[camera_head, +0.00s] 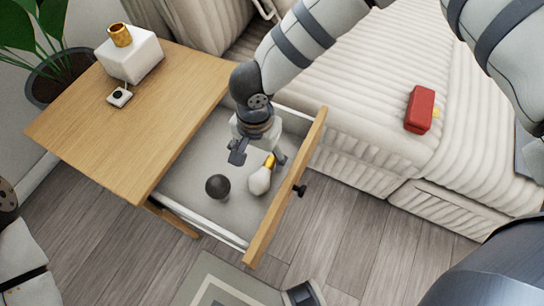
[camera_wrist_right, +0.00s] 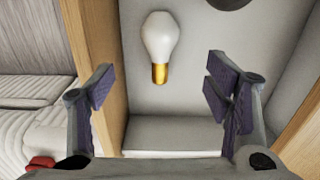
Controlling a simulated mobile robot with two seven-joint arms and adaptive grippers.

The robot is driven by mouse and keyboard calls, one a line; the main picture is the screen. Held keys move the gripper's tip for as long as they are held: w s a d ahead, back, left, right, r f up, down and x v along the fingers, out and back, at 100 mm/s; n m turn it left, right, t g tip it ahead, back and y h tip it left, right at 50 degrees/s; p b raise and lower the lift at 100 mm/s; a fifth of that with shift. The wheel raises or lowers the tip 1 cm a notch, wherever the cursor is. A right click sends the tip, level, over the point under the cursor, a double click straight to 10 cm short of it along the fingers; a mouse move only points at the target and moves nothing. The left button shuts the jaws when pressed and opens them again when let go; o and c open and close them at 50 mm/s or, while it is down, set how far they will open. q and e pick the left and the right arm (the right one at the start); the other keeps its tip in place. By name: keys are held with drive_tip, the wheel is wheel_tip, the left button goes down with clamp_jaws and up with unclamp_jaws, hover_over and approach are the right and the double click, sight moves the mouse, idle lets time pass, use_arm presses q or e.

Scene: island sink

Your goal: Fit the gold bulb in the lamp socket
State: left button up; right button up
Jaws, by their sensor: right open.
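The bulb (camera_head: 261,179) lies in the open drawer, white glass with a gold base; it also shows in the right wrist view (camera_wrist_right: 160,42), ahead of the fingertips. My right gripper (camera_head: 258,154) is open and empty, above the drawer beside the bulb's gold base. Its two fingers (camera_wrist_right: 164,88) stand wide apart in the right wrist view, with the bulb between their lines. The lamp (camera_head: 133,58) is a white block with a gold socket (camera_head: 120,35) on top, on the wooden table. No left gripper fingers show in these views.
A dark ball (camera_head: 217,186) lies in the drawer (camera_head: 190,163) left of the bulb. The drawer's wooden front (camera_head: 290,190) has a black knob. A small white switch (camera_head: 119,97) sits on the table (camera_head: 170,105). A red box (camera_head: 420,109) lies on the bed (camera_head: 365,95).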

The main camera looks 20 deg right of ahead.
sight(261, 175)
drive_tip(key=shift+d+f, duration=0.15)
drive_tip(key=shift+f, duration=0.05)
wheel_tip(261, 175, down, 12)
drive_tip(key=shift+r+b, duration=0.2)
drive_tip(key=shift+b, duration=0.75)
use_arm(q)
drive_tip(key=shift+x, duration=1.05)
use_arm(e)
drive_tip(key=c, duration=1.2)
